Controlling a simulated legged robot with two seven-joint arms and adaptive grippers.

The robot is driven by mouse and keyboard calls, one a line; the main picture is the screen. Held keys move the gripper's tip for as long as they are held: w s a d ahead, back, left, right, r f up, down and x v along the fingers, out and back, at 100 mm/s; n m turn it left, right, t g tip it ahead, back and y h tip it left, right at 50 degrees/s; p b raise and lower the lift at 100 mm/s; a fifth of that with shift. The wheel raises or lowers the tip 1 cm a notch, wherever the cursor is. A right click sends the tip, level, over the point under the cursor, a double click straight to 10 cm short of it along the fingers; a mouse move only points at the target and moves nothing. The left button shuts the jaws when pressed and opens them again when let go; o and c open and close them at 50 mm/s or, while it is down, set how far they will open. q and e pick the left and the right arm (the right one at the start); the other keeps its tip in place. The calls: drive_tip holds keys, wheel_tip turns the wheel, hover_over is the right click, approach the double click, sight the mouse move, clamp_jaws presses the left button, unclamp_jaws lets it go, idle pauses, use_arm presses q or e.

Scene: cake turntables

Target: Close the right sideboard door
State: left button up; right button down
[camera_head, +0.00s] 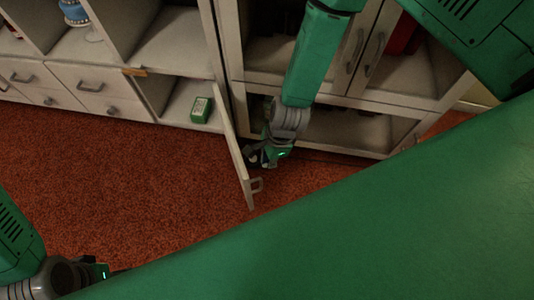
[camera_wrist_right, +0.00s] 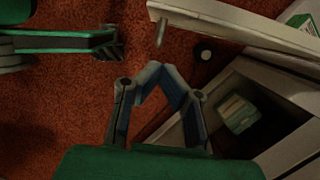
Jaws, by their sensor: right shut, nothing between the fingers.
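The right sideboard door (camera_head: 235,155) stands open, swung out from the cabinet over the red carpet. Its handle (camera_head: 257,184) is near the free end. In the right wrist view the door (camera_wrist_right: 250,27) crosses the top right, with its handle (camera_wrist_right: 160,32) ahead of my fingers. My right gripper (camera_head: 256,158) is right of the door, close to its face; contact cannot be told. In the wrist view its fingers (camera_wrist_right: 154,68) are shut and empty. My left arm shows at the lower left of the head view, its fingers hidden.
A green box (camera_head: 200,110) sits in the open compartment behind the door. White drawers (camera_head: 90,85) are at left. A second cabinet (camera_head: 350,130) with glass doors stands right of the sideboard, close to my right arm. The carpet (camera_head: 130,180) left of the door is clear.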

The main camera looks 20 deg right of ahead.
sight(253, 180)
drive_tip(key=a+f+b, duration=0.1)
drive_tip(key=a+f, duration=0.1)
drive_tip(key=a+f+b, duration=0.1)
drive_tip(key=a, duration=0.1)
drive_tip(key=shift+w+f, duration=0.2)
drive_tip(key=shift+f, duration=0.15)
drive_tip(key=shift+a+r, duration=0.1)
drive_tip(key=shift+a, duration=0.35)
drive_tip(key=shift+d, duration=0.25)
